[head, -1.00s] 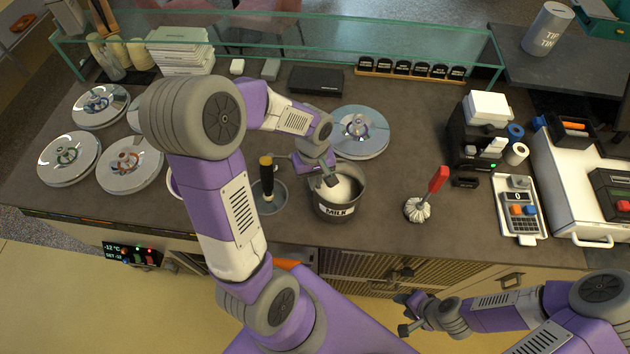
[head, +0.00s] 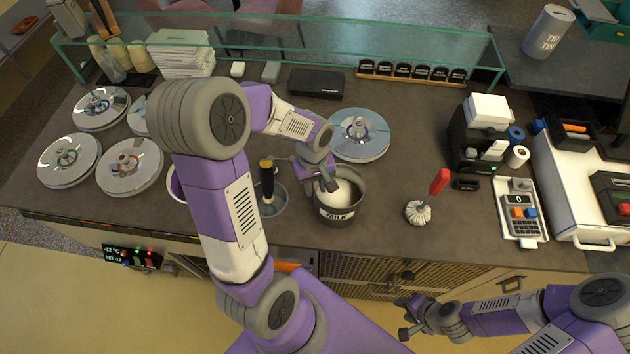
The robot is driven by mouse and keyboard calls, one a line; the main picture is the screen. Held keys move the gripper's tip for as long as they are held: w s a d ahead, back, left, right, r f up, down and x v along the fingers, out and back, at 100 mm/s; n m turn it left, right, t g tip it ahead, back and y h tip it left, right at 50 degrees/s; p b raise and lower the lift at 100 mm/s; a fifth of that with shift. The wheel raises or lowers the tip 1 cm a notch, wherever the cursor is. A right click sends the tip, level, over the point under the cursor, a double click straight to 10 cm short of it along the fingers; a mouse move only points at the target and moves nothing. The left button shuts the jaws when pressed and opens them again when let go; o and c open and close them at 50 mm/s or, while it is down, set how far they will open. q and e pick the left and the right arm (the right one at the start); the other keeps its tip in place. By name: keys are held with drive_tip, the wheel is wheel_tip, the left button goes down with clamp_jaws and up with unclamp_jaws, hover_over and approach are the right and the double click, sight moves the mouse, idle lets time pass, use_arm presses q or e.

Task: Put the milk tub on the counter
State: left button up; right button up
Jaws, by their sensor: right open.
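The milk tub (head: 337,214) is a grey metal tub labelled MILK with white contents, upright in the middle of the counter (head: 390,245), right of the open well (head: 282,203). My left gripper (head: 326,181) is at its upper left rim and appears shut on it, with a finger reaching over the white contents. The far finger and the tub's underside are hidden, so I cannot tell whether the base touches the counter. My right gripper (head: 406,316) is open and empty in front of the counter.
A black-and-yellow handled tool (head: 267,180) stands at the open well. A lidded well (head: 359,137) lies behind the tub; several more are at left. Counter between tub and whisk is clear.

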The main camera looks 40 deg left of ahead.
use_arm(q)
drive_tip(key=shift+r, duration=0.25)
wheel_tip(320, 180, up, 12)
drive_tip(key=p, duration=0.1)
drive_tip(key=shift+w+a, duration=0.2)
drive_tip(key=shift+a, duration=0.15)
drive_tip(key=shift+f, duration=0.15)
